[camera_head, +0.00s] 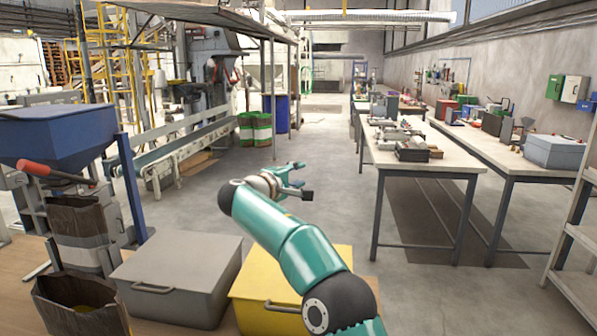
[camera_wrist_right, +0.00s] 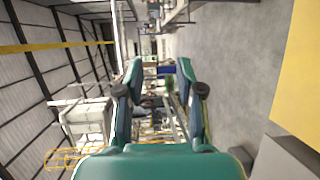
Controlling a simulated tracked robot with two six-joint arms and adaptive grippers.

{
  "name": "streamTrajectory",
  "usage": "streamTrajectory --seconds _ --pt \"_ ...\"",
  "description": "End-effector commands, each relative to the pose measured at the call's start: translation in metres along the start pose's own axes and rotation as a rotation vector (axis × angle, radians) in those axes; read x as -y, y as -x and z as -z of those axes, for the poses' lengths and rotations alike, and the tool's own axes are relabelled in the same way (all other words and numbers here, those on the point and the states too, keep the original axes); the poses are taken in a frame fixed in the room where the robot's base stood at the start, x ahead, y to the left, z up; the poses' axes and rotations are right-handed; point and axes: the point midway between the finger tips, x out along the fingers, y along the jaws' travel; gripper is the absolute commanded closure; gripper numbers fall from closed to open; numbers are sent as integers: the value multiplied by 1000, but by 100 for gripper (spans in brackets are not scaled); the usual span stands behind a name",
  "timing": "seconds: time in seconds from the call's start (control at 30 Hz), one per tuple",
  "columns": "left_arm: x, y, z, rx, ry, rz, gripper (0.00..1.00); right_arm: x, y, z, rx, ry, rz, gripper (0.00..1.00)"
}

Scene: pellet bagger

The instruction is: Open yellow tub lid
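The yellow tub (camera_head: 262,280) stands at the bottom centre of the head view, with a dark bar handle (camera_head: 272,304) at its front. Its flat yellow lid looks shut, and my right arm hides much of its right part. My right gripper (camera_head: 302,180) is beyond the tub and above it, open and empty, pointing away from it. In the wrist view the two fingers (camera_wrist_right: 160,78) are wide apart with nothing between them. A yellow surface (camera_wrist_right: 300,75) shows at that view's right edge. My left gripper is not in view.
A grey lidded tub (camera_head: 185,258) stands left of the yellow one. Brown sacks (camera_head: 80,300) and a blue hopper (camera_head: 55,135) are at the left. Workbenches (camera_head: 425,158) stand at the right. The floor beyond the tubs is clear.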

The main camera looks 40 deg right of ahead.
Motion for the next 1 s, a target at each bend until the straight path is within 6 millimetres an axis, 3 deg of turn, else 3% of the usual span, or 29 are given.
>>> streamTrajectory --seconds 0.33,0.57,0.93,1.0 --pt "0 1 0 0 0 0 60 1 -3 0 0 0 0 64" --pt "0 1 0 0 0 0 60 1 -3 0 0 0 0 100" --pt "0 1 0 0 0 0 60 1 -3 0 0 0 0 100" --pt "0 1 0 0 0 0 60 1 -3 0 0 0 1 92"
